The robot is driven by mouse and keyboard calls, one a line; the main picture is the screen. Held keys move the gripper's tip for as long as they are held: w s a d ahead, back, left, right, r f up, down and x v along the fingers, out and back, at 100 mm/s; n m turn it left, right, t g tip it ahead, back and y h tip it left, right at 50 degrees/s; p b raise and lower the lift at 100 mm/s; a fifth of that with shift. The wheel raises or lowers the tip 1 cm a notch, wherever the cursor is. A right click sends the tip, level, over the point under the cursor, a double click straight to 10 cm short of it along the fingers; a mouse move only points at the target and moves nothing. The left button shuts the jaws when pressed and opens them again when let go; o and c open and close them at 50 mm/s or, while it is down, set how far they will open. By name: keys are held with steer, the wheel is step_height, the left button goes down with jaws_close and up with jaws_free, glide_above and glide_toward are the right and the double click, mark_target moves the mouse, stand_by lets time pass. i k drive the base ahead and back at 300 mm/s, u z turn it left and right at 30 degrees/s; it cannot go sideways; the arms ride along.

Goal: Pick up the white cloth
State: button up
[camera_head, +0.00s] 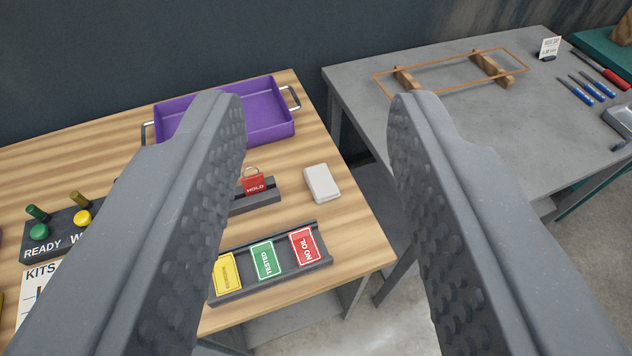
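A small white folded cloth (322,183) lies flat on the wooden table (352,240), close to the table's right edge. It shows between my two fingers, farther off and below them. My gripper (318,115) is open, with its fingers wide apart and nothing between them. The gripper is above the table and apart from the cloth.
A purple tray (262,112) stands behind the cloth. A red tag in a dark holder (262,197) is just left of it. A rack with yellow, green and red cards (268,262) lies in front. A grey table (455,130) with a wooden frame stands right, across a gap.

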mark_target(321, 184)
steer(key=i, duration=0.9)
steer(key=z, duration=0.05)
